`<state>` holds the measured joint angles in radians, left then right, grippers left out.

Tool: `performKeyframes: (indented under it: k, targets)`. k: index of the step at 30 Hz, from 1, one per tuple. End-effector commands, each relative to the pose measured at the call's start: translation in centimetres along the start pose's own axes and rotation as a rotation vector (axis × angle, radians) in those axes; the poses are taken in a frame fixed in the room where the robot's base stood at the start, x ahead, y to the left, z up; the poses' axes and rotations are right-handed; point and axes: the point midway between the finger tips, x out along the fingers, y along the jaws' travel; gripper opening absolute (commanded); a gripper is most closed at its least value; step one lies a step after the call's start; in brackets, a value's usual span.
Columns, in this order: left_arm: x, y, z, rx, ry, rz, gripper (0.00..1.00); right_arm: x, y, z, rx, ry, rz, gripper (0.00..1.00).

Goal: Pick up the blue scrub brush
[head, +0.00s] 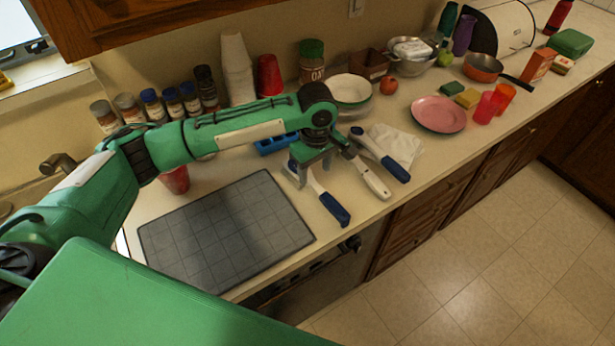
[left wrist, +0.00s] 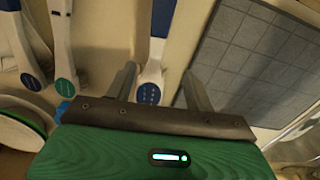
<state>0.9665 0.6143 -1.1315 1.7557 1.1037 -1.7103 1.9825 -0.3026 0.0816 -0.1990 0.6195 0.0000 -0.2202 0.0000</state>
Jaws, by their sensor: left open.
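A white tool with a blue handle (head: 335,208) lies on the counter just right of the grey mat. It also shows in the left wrist view (left wrist: 154,70), with a blue-dotted label. My left gripper (head: 316,168) is open above this tool. In the left wrist view its fingers (left wrist: 160,78) stand on either side of the tool's white part, not closed on it. Another blue-handled white tool (head: 388,165) and a mostly white tool (head: 372,178) lie to the right. My right gripper is out of view.
The grey mat (head: 225,230) lies left of the tools. A blue block (head: 275,144), a bowl (head: 348,90) and a white cloth (head: 398,145) are close by. Jars (head: 153,105) and cups (head: 237,68) line the wall. The counter's front edge is near.

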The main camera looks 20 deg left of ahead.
Motion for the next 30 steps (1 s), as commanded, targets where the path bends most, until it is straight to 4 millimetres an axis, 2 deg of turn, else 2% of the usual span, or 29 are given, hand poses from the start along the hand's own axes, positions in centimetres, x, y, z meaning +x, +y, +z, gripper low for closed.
performKeyframes:
  k: [3, 11, 18, 27, 30]
  targets:
    - [1.5, 0.0, 0.0, 0.000, -0.001, -0.001, 0.54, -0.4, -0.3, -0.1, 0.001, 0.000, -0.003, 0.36]
    - [3.4, 0.3, -0.1, 0.000, 0.001, -0.001, 0.54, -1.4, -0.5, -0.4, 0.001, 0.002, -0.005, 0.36]
    - [6.9, 0.6, -0.1, 0.002, 0.001, -0.001, 0.54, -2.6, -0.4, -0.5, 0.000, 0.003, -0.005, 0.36]
    - [7.5, 0.7, -0.1, 0.003, 0.001, 0.002, 0.54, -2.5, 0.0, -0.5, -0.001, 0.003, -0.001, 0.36]
    - [7.5, 0.7, -0.1, 0.003, 0.001, 0.001, 0.34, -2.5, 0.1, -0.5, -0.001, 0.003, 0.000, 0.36]
